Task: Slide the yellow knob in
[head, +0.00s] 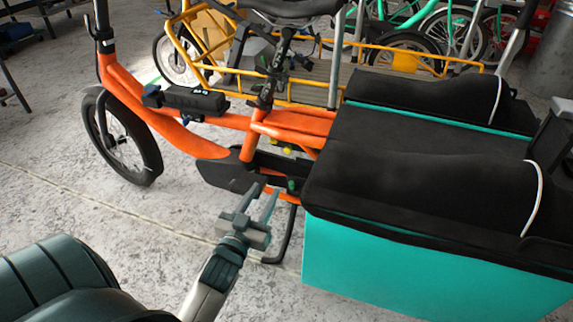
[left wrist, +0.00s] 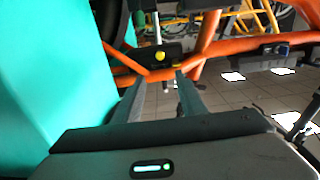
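The yellow knob (left wrist: 160,56) shows in the left wrist view on a dark part by the orange frame, beyond my fingertips and between them. In the head view, small yellow parts (head: 287,150) show under the orange frame; I cannot tell which is the knob. My left gripper (head: 266,194) is open and empty, with its fingers pointing at the bike's lower frame. The wrist view shows the two fingers of my left gripper (left wrist: 158,88) apart, with clear space before the knob. My right gripper is not in view.
The orange cargo bike (head: 170,130) has a teal box (head: 410,265) with black covers close to the right of my left gripper. A kickstand (head: 289,235) stands by the gripper. A yellow bike (head: 205,35) is behind. The floor at left is clear.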

